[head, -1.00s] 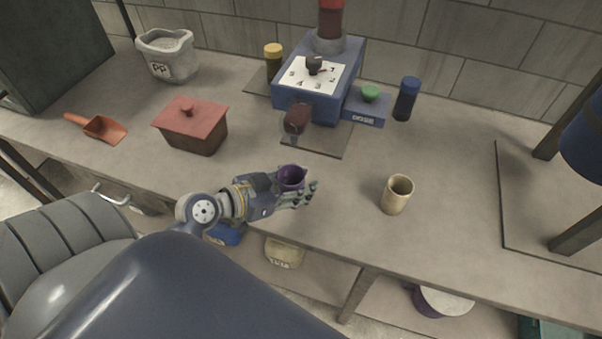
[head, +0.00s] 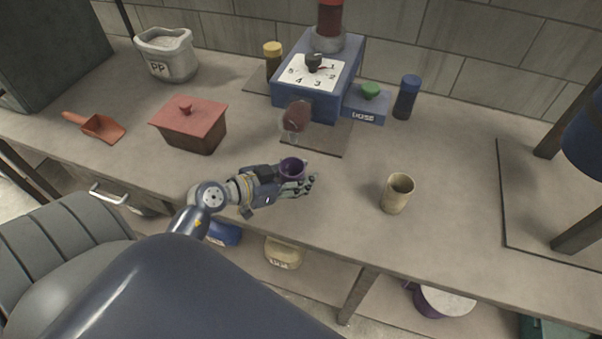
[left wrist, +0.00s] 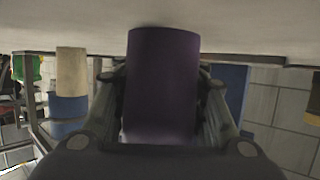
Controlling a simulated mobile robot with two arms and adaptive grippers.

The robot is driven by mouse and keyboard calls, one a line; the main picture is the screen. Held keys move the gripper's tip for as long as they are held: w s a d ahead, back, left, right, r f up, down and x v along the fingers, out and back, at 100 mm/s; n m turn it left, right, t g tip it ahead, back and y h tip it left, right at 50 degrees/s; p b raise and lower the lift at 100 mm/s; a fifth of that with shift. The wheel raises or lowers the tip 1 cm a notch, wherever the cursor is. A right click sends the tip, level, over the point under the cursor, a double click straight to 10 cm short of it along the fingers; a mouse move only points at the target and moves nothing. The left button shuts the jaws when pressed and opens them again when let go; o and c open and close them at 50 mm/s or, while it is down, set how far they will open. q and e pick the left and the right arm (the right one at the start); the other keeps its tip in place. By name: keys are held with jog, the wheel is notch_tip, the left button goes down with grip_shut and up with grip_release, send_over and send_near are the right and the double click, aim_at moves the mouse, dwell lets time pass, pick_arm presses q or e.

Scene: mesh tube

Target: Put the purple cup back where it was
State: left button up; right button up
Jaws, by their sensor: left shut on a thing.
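The purple cup (head: 291,168) is held upright in my left gripper (head: 299,182), near the front of the bench, left of the middle in the head view. In the left wrist view the purple cup (left wrist: 162,85) fills the middle, with a finger of my left gripper (left wrist: 162,105) on each side of it. The fingers are shut on the cup. I cannot tell whether the cup's base touches the bench. My right gripper is not in view.
A beige cup (head: 397,194) stands to the right. The blue dosing machine (head: 318,95) with a numbered dial stands behind. A red lidded box (head: 190,126), an orange scoop (head: 99,127) and a PP bag (head: 166,55) are at the left. The bench (head: 450,190) is clear right of the beige cup.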

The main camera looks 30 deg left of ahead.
pick_arm(q)
jog(key=o, duration=1.2)
jog(key=shift+s+a+r, duration=0.1)
jog(key=shift+s, duration=0.05)
jog(key=v, duration=1.1)
jog(key=shift+s+r, duration=0.2)
jog(key=shift+s, duration=0.1)
jog(key=shift+s+a+f, duration=0.1)
